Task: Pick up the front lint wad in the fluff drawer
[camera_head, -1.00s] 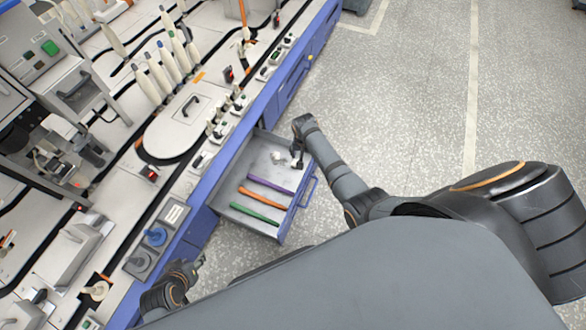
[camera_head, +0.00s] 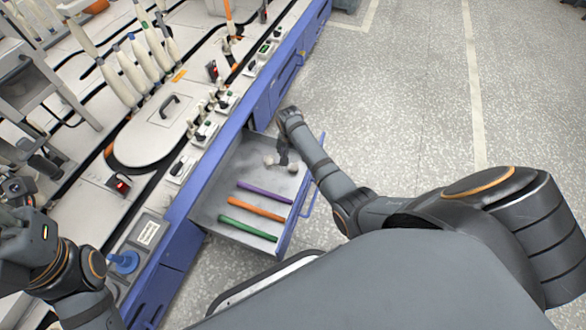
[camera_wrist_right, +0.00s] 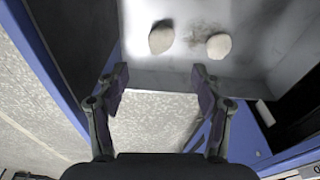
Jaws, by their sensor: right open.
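The fluff drawer (camera_head: 227,242) stands open. Two pale lint wads lie apart on its floor. The front lint wad (camera_head: 292,167), nearer the drawer's handle side, shows on the left in the right wrist view (camera_wrist_right: 161,37). The other wad (camera_head: 268,158) shows there on the right (camera_wrist_right: 219,46). My right gripper (camera_head: 284,160) is over the wads' end of the drawer. In the wrist view its open fingers (camera_wrist_right: 160,78) are empty, and the front wad appears beyond the gap between them. My left gripper (camera_head: 22,212) is at the left edge; its fingers are not clear.
Purple (camera_head: 265,192), orange (camera_head: 257,208) and green (camera_head: 247,228) sticks lie in the drawer. The drawer walls and blue cabinet edge (camera_head: 215,155) border the right gripper's space. The bench (camera_head: 150,190) holds bobbins and small devices. The floor (camera_head: 410,110) at right is clear.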

